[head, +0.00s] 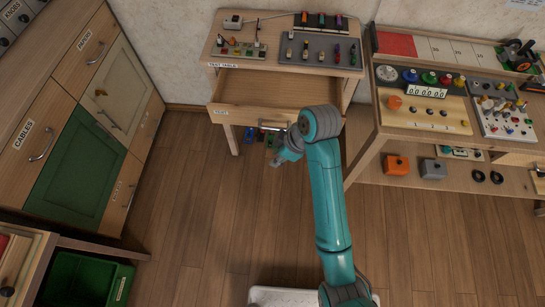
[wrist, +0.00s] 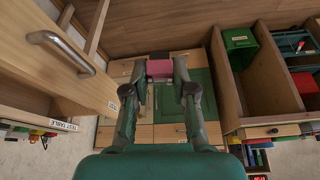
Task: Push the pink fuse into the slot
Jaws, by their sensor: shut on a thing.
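My gripper (wrist: 160,78) is shut on the pink fuse (wrist: 160,68), a small pink block between the fingertips in the wrist view. In the head view my gripper (head: 274,163) is in front of the test table (head: 285,67), below its open drawer (head: 262,90), and the fuse cannot be made out there. On the table top stand a grey panel (head: 298,59) with several small coloured pieces, a light board (head: 228,54) with small parts, and a dark rack (head: 305,28) with coloured blocks. I cannot tell which opening is the slot.
The pulled-out drawer with its handle (wrist: 60,47) is close beside my gripper. A workbench (head: 400,128) with boards and parts stands at the right. Cabinets (head: 75,165) line the left, and a green crate (head: 85,278) is at lower left. The wooden floor between is clear.

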